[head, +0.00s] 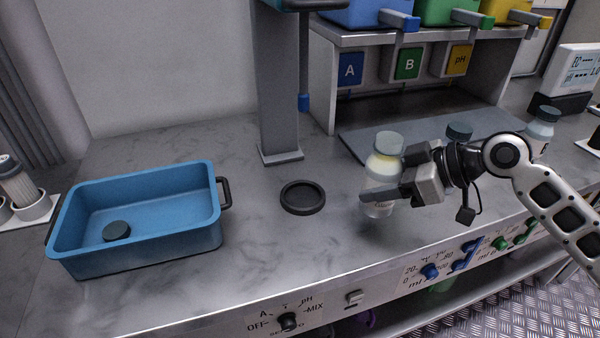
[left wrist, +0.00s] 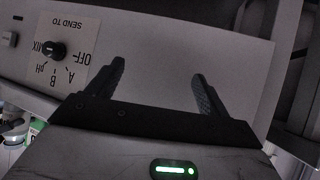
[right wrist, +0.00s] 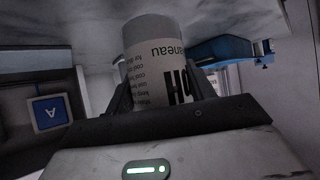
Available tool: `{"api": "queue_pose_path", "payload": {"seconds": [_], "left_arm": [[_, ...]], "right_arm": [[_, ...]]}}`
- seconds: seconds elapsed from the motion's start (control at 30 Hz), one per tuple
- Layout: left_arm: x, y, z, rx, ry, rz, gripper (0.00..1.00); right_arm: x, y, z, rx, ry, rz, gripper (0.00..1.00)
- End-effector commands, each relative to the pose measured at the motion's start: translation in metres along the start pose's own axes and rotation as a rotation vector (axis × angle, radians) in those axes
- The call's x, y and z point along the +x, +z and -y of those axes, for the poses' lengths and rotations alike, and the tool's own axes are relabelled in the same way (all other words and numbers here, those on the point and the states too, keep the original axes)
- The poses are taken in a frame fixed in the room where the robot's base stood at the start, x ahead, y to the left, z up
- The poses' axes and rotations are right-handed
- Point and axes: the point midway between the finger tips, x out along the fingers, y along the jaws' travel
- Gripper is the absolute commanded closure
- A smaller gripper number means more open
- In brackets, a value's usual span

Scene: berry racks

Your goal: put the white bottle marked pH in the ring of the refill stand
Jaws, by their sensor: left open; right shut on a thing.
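The white bottle (head: 383,165) has a grey-green cap and a pale yellow band. In the right wrist view its label (right wrist: 178,92) shows large pH lettering. My right gripper (head: 392,174) is shut on this bottle and holds it upright near the counter's front right; I cannot tell if its base touches the counter. A black ring (head: 303,197) lies on the counter to the left of the bottle, in front of the refill stand's grey column (head: 280,90). My left gripper (left wrist: 158,78) is open and empty before the front panel; it is not in the head view.
A blue tray (head: 218,200) with a dark round thing (head: 117,231) inside stands at left. A shelf (head: 425,32) with blue, green and yellow bins stands behind the bottle. Other capped bottles (head: 459,131) (head: 541,125) stand at right. The counter between ring and bottle is clear.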

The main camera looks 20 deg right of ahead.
Motion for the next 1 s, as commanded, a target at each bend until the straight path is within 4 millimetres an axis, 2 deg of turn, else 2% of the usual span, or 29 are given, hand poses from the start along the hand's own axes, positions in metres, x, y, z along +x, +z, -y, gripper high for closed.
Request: {"api": "queue_pose_path", "payload": {"seconds": [0.03,0.1,0.4,0.5,0.73,1.0], "left_arm": [[-0.004,0.001,0.0,0.003,-0.002,0.015,0.21],[-0.006,0.005,0.0,0.01,-0.005,0.031,0.21],[-0.01,0.002,0.003,0.037,-0.013,0.049,0.21],[-0.01,0.001,0.003,0.041,-0.015,0.048,0.21],[-0.009,0.002,0.004,0.043,-0.016,0.051,0.21],[-0.01,-0.002,0.004,0.043,-0.017,0.044,0.21]], "right_arm": [[0.009,-0.015,0.0,-0.002,-0.001,-0.012,0.83],[0.024,-0.026,0.0,-0.001,-0.001,-0.014,0.83],[0.091,-0.069,0.001,0.001,-0.002,-0.009,0.83],[0.108,-0.079,0.0,0.001,-0.001,-0.007,0.83],[0.124,-0.083,0.0,0.001,0.0,-0.002,0.83],[0.141,-0.057,0.0,0.004,0.0,-0.002,0.83]]}}
